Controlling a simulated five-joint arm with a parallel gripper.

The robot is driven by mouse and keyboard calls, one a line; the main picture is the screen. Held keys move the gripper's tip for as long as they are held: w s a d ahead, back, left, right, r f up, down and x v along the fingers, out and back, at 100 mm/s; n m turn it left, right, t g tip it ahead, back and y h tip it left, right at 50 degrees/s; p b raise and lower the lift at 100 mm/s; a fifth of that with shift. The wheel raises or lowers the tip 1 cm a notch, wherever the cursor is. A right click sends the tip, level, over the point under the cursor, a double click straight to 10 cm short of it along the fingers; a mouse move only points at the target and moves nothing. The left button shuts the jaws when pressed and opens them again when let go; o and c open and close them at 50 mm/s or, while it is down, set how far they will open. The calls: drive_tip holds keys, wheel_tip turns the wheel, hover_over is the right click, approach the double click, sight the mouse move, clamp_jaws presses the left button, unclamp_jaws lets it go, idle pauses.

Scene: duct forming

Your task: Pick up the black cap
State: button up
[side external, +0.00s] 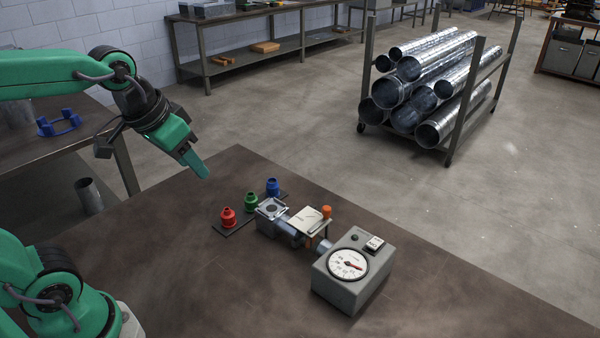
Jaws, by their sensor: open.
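I cannot make out a black cap in the side external view. A red cap-like piece (228,217), a green one (251,201) and a blue one (273,187) stand upright in a row on a dark strip (236,228) on the table. A small orange piece (326,212) sits by a cream plate. My gripper (198,168) is open and empty. It hangs above the table's far left edge, up and left of the coloured row, touching nothing. Its fingers overlap in this view, so the gap between them is hidden.
A metal fixture (271,209) and the cream plate (305,219) stand right of the row, joined to a grey box with a dial (348,272). The table's front (215,295) is clear. A rack of metal ducts (425,85) stands beyond on the floor.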

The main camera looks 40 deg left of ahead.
drive_tip(key=w+g, duration=0.1)
drive_tip(key=w, duration=0.9)
drive_tip(key=g, duration=0.4)
hover_over(312, 204)
wheel_tip(312, 204, down, 17)
drive_tip(key=shift+s+f, duration=0.1)
drive_tip(key=shift+s, duration=0.05)
drive_tip(key=shift+w+f, duration=0.2)
drive_tip(key=shift+f, duration=0.2)
drive_tip(key=shift+f, duration=1.3)
